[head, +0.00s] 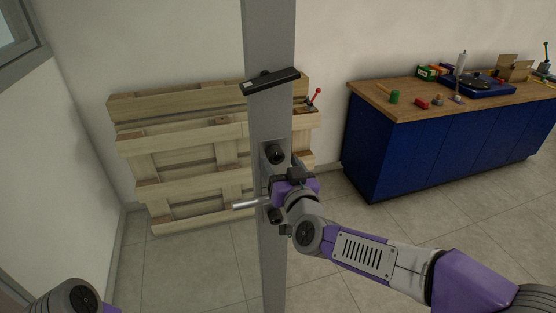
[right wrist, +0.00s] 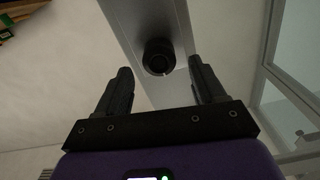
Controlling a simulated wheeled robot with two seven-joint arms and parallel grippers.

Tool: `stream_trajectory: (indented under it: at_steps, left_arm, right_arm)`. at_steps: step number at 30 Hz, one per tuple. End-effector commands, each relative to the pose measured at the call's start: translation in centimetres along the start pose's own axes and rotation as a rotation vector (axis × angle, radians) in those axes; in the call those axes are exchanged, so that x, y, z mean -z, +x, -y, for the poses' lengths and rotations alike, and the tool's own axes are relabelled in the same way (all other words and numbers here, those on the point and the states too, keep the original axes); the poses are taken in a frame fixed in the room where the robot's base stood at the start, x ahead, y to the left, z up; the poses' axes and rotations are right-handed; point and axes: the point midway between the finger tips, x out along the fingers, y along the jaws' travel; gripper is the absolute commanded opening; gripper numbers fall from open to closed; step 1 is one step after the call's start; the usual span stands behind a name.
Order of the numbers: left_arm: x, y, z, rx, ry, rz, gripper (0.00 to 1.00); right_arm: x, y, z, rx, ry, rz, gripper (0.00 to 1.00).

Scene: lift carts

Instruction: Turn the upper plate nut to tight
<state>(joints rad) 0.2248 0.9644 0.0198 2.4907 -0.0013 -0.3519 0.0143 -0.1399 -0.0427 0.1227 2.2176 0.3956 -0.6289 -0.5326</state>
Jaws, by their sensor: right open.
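The grey post (head: 270,110) stands upright in the middle of the head view. The upper plate nut (head: 275,154) is a dark round knob on its front. A lower dark nut (head: 274,216) sits further down, partly behind my arm. My right gripper (head: 283,184) is at the post between the two nuts, just below the upper one. In the right wrist view its two fingers are spread and empty, and a black round nut (right wrist: 158,57) shows between and beyond the fingertips. I cannot tell for certain which nut this is. My left gripper is out of view; only a left arm part shows.
A silver rod (head: 250,204) sticks out left of the post near the lower nut. A black bar (head: 270,80) crosses the post higher up. Wooden pallets (head: 180,135) lean on the wall behind. A blue workbench (head: 440,145) with tools stands right. The floor between is clear.

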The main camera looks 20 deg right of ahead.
Motion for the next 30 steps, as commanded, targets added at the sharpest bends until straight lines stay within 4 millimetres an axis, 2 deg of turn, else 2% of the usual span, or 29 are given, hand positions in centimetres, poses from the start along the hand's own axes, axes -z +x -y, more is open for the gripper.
stream_trajectory:
  at_steps: [3,6,17,27,28,30]
  left_arm:
    - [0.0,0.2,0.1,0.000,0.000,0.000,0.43]
    - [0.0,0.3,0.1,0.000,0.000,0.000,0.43]
    - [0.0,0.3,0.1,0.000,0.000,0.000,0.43]
    - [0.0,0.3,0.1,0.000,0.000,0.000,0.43]
    - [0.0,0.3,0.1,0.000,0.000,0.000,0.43]
    - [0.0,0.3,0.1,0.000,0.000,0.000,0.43]
  right_arm:
    - [-0.1,1.8,0.0,0.000,0.000,0.002,0.69]
    - [-0.1,2.7,0.0,0.000,0.000,0.001,0.69]
    - [0.0,3.2,-0.1,-0.001,0.001,0.000,0.69]
    - [0.0,3.2,-0.1,-0.001,0.001,0.000,0.17]
    - [0.0,3.2,-0.1,-0.001,0.001,0.000,0.13]
    - [0.0,3.2,-0.1,-0.001,0.005,-0.001,0.13]
